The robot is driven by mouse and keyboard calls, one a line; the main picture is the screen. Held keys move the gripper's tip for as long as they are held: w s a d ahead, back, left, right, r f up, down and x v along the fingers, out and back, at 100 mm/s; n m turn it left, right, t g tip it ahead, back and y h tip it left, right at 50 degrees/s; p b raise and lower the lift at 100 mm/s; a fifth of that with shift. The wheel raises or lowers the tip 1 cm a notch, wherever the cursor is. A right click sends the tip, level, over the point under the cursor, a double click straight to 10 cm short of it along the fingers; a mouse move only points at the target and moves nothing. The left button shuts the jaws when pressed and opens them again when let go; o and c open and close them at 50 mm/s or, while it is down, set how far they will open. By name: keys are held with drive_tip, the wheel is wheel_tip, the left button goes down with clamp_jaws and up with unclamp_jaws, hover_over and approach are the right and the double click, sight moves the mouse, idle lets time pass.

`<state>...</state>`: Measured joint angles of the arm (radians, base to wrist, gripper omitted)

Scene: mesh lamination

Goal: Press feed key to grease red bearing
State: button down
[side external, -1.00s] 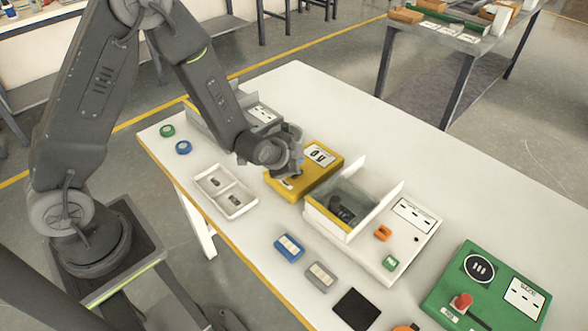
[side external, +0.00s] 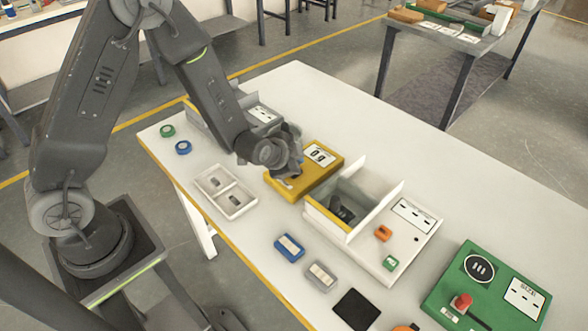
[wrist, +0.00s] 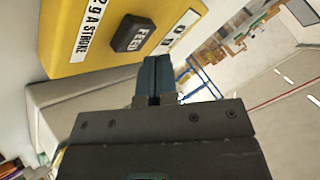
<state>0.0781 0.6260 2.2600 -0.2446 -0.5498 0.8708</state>
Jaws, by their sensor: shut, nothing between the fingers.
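The yellow box (side external: 325,180) stands on the white table and also fills the upper left of the wrist view (wrist: 75,30). Its black key marked FEED (wrist: 133,35) sits beside a label reading "2 g A STROKE". My gripper (wrist: 155,62) is shut and empty, with its blue fingertips close to the key, just below and right of it in the wrist view. I cannot tell whether they touch. In the side view my gripper (side external: 294,170) is at the box's left end and hides part of it. I cannot make out a red bearing.
A white two-pocket tray (side external: 240,208) holds small grey parts. Green and blue rings (side external: 183,147) lie at the far left. A green box (side external: 500,280) with a red knob is at the right.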

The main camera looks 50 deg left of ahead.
drive_tip(key=shift+f, duration=0.1)
drive_tip(key=shift+f, duration=0.3)
drive_tip(key=shift+f, duration=0.6)
idle(1.1)
drive_tip(key=shift+r, duration=1)
drive_tip(key=shift+r, duration=2.5)
idle(0.5)
